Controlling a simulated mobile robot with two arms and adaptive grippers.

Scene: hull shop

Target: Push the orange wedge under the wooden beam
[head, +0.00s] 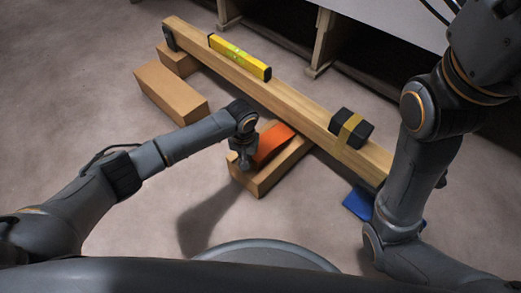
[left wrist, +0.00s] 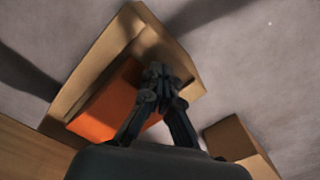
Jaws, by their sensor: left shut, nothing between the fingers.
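The orange wedge (head: 273,141) lies on a wooden block (head: 266,184) on the floor, its far end close to the near side of the long wooden beam (head: 290,103). Whether its tip is under the beam I cannot tell. My left gripper (head: 244,163) is shut and empty, pointing down at the wedge's near end. In the left wrist view the shut fingers (left wrist: 161,73) are beside the orange wedge (left wrist: 112,103), over the block (left wrist: 165,38), and hide part of the wedge. Contact is unclear. My right gripper is out of view.
A yellow level (head: 240,57) and a dark strapped weight (head: 351,128) sit on the beam. Another block (head: 171,92) lies left of the beam. A blue object (head: 358,204) is under its right end, near my right arm. The floor at left is clear.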

